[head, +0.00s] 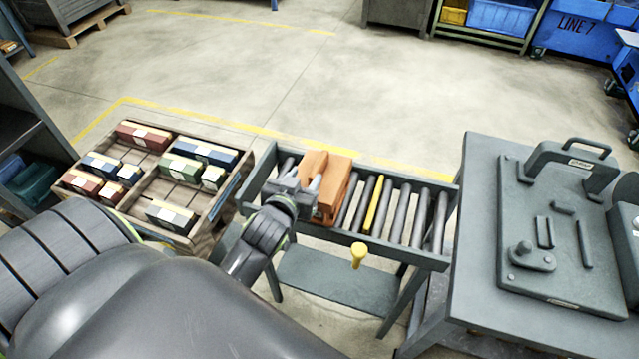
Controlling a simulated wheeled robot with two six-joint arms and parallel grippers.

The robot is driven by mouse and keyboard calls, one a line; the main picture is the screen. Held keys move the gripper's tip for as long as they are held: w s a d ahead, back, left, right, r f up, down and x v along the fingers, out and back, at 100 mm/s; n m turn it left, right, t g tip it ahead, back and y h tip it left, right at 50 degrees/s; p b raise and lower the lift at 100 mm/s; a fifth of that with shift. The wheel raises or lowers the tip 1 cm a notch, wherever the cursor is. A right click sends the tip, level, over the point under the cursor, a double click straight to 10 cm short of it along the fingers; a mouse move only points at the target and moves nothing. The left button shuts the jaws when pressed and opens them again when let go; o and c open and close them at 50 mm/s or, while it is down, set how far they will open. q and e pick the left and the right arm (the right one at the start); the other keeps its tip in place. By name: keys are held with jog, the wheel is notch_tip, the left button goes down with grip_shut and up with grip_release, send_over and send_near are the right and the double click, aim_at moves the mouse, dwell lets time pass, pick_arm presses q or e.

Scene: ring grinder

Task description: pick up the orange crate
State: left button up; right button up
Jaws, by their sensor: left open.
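The orange crate (333,188) sits on the left part of a roller conveyor (405,215). My left gripper (306,185) is open at the crate's left side, and its fingers overlap the crate in the head view. I cannot tell whether they touch it. The gripper and wrist hide part of the crate's left side and the rollers there. My right gripper is not in view.
A wooden tray (232,197) with several colored boxes stands left of the conveyor. A grey table (480,165) with a fixture plate (565,270) stands at the right. A yellow knob (358,254) sticks out at the conveyor's front. Open floor lies behind.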

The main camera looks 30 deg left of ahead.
aim_at(318, 165)
pick_arm(q)
jog(key=x, duration=0.3)
jog(key=shift+w, duration=0.1)
jog(key=shift+w+a+f+p, duration=0.1)
jog(key=shift+w+f+p, duration=0.05)
jog(key=shift+w+p, duration=0.4)
jog(key=shift+f+p+x, duration=0.15)
jog(key=shift+p+x, duration=0.15)
jog(key=shift+x, duration=0.85)
jog(key=shift+f+p+x, duration=0.15)
jog(key=shift+p+x, duration=0.1)
jog(key=shift+x, duration=0.85)
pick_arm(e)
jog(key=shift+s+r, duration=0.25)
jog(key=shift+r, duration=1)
pick_arm(q)
jog(key=shift+s, duration=0.1)
jog(key=shift+d, duration=0.25)
grip_shut()
jog(key=shift+r, duration=0.1)
